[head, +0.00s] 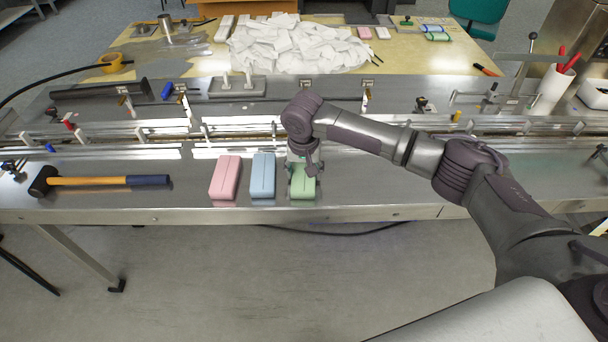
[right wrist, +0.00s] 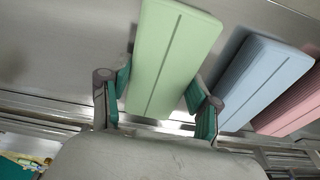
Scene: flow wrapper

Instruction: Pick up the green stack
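The green stack (head: 303,186) lies on the steel table near its front edge, at the right end of a row of three stacks. My right gripper (head: 303,170) is right above its far part and hides some of it. In the right wrist view, the green stack (right wrist: 172,55) reaches in between the two open fingers of my right gripper (right wrist: 158,92), one on each side. The fingers are close to its sides; I cannot tell whether they touch. My left gripper is not in view.
A blue stack (head: 262,176) stands just left of the green one, with a pink stack (head: 225,178) beyond it. A mallet (head: 110,181) lies further left. Conveyor rails (head: 235,130) run behind the stacks. The table right of the green stack is clear.

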